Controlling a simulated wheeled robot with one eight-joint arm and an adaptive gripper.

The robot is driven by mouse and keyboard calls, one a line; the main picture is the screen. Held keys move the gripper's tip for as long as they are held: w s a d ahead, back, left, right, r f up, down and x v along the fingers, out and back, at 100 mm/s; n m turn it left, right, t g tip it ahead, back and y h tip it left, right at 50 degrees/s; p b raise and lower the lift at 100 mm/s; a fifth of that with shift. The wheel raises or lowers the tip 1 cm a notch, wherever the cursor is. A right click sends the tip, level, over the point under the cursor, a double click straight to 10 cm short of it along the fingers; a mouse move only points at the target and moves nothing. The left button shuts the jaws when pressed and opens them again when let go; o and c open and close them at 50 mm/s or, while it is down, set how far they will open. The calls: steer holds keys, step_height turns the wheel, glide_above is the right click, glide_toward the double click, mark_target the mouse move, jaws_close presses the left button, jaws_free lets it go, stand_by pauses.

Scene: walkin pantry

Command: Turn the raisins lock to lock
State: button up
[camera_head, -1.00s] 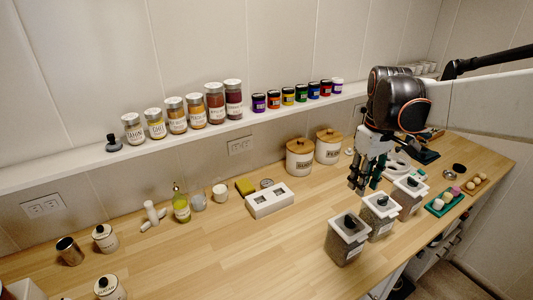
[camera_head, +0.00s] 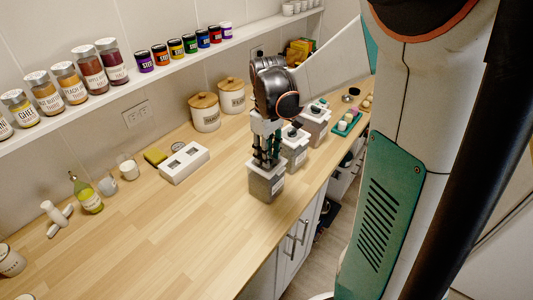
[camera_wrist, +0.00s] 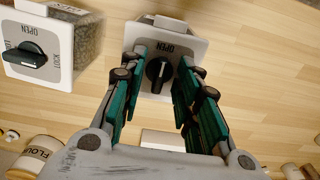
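Three clear containers with white lids and black knobs stand in a row near the counter's front edge: the nearest container (camera_head: 266,187), the middle container (camera_head: 297,155) and the far container (camera_head: 318,127). I cannot read which one holds raisins. My gripper (camera_head: 265,163) is directly above the nearest one, pointing down. In the wrist view, my open gripper (camera_wrist: 163,68) has its teal fingers on either side of a black knob (camera_wrist: 158,75), with gaps visible. "OPEN" is printed above that knob, which stands about upright in the picture. Fingers hide parts of this lid.
A neighbouring lid with a knob (camera_wrist: 27,56) shows left in the wrist view, marked OPEN and LOCK. A white two-opening box (camera_head: 184,162) and two wooden-lidded canisters, one of them (camera_head: 205,115), stand behind.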

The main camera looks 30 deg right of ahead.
steer(key=shift+c, duration=0.6)
jaws_close()
steer(key=shift+m, duration=0.4)
steer(key=m, duration=0.5)
steer(key=shift+a+m+p, duration=0.1)
steer(key=shift+m+p, duration=0.25)
steer(key=shift+m, duration=0.05)
steer(key=m, duration=0.5)
steer(key=shift+a, duration=0.1)
steer(key=m, duration=0.6)
steer(key=shift+w+p, duration=0.15)
steer(key=shift+p, duration=0.15)
steer(key=shift+m, duration=0.3)
